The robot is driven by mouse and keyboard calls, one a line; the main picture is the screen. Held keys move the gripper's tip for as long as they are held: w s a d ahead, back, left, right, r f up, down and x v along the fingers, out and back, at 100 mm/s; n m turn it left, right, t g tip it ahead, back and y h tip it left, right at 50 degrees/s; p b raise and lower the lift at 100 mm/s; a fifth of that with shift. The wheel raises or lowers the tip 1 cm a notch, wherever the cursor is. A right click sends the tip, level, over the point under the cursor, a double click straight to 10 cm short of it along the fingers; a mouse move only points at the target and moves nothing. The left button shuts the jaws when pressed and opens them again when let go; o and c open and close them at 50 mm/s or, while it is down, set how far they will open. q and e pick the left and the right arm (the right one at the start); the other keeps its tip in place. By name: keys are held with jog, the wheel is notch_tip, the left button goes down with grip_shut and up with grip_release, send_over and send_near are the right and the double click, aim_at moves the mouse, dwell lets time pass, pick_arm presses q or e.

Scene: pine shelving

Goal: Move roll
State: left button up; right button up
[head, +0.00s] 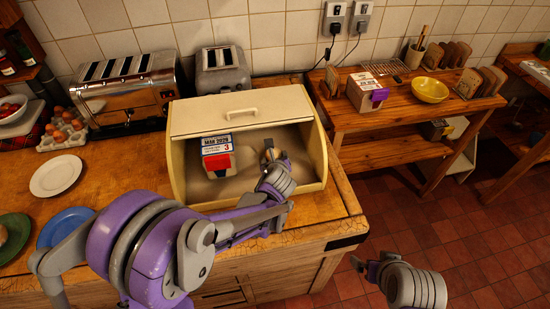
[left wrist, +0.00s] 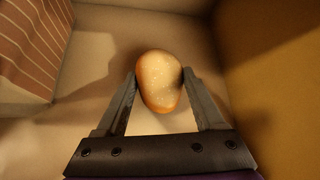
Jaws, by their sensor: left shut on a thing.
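The roll (left wrist: 160,80) is a golden-brown bun with a pale speckled top, seen in the left wrist view. My left gripper (left wrist: 160,84) is shut on it, one finger against each side. In the head view my left gripper (head: 270,155) reaches into the right part of the open cream bread box (head: 178,165); the roll is hard to make out there. My right gripper (head: 368,268) hangs low over the floor at the lower right, away from the box; its jaws do not show clearly.
A labelled packet (head: 217,155) with a red front stands left of my left gripper in the box. Toasters (head: 130,95), eggs (head: 62,132) and plates (head: 56,175) crowd the counter's left. The wooden shelf unit (head: 400,125) at right holds a yellow bowl (head: 430,90) and bread.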

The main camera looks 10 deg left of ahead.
pick_arm(q)
jog(key=o, duration=1.4)
jog(key=shift+f, duration=0.15)
jog(key=shift+c, duration=0.2)
jog(key=shift+s+r, duration=0.15)
jog(key=shift+r, duration=0.2)
jog(key=v, duration=1.2)
jog(key=s+a+f+n+g, duration=0.1)
jog(key=s+a+n, duration=0.2)
jog(key=s+n, duration=0.3)
jog(key=s+a+n+g+h, duration=0.1)
jog(key=s+n, duration=0.5)
jog(key=n, duration=0.7)
jog(key=s+a+f+n+g, duration=0.1)
jog(key=s+a+n+g, duration=0.1)
jog(key=s+a+n, duration=0.2)
jog(key=shift+s+a+f+n+g+h+p, duration=0.15)
jog(key=shift+s+n, duration=0.35)
jog(key=shift+n, duration=0.4)
jog(key=shift+s+a+f+n+g+h+p, duration=0.1)
jog(key=shift+s+n, duration=0.35)
jog(key=shift+n, duration=0.45)
jog(key=shift+s+a+f+n+g+h+p, duration=0.15)
jog(key=shift+s+n, duration=0.35)
jog(key=shift+n, duration=0.4)
jog(key=shift+s+d+n, duration=0.2)
jog(key=shift+s+n, duration=0.2)
jog(key=shift+n, duration=0.4)
